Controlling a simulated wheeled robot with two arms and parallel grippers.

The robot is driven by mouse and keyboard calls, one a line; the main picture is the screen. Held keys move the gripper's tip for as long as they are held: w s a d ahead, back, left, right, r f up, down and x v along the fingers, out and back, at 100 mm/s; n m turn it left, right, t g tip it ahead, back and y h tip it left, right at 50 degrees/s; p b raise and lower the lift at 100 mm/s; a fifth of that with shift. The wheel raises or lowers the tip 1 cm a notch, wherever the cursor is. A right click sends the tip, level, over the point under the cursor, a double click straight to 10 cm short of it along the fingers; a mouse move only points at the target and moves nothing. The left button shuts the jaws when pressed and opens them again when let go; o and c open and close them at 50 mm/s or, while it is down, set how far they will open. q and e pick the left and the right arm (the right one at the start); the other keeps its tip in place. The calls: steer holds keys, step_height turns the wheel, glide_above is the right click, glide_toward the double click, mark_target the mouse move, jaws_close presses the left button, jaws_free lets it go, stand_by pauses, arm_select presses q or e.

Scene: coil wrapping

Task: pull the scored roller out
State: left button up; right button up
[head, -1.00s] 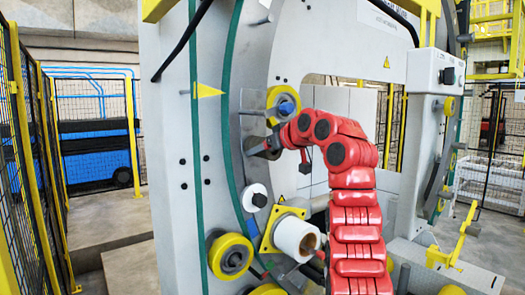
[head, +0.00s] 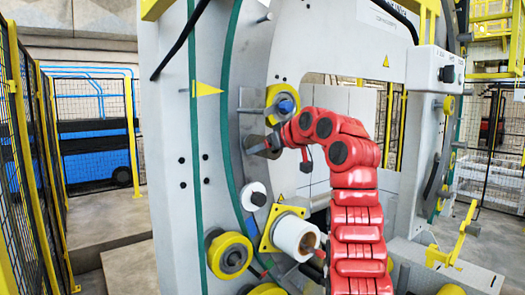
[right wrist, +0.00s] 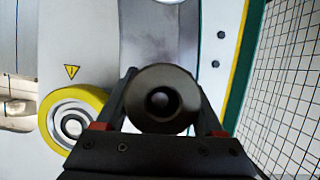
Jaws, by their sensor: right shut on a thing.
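In the right wrist view a dark round roller (right wrist: 162,98), seen end-on with a black hub, sits between the two fingers of my right gripper (right wrist: 160,112). The gripper is shut on it. In the head view my red right arm bends to the left, and the right gripper (head: 263,146) is at the face of the large grey ring, just below a yellow roller with a blue centre (head: 283,104). My left gripper is not in view.
A larger yellow roller (head: 230,255) and a white spool (head: 296,237) on a yellow plate are lower on the machine. A small white roller (head: 254,196) is below the gripper. A yellow-posted mesh fence (head: 30,150) stands at the left.

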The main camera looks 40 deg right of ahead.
mark_target(275, 155)
steer(key=shift+s+a+b, duration=0.2)
steer(key=shift+s+b, duration=0.25)
steer(key=shift+s, duration=0.55)
steer(key=shift+s+a+b, duration=0.15)
steer(key=shift+s+b, duration=0.25)
steer(key=shift+s, duration=0.6)
steer(key=shift+s+a+f+b, duration=0.1)
steer(key=shift+s+b, duration=0.25)
steer(key=shift+s, duration=1)
steer(key=shift+s+a, duration=0.1)
steer(key=shift+s, duration=0.8)
steer(key=shift+s+a, duration=0.3)
steer(key=shift+s, duration=0.25)
steer(key=shift+s+b, duration=0.35)
steer(key=shift+s, duration=0.75)
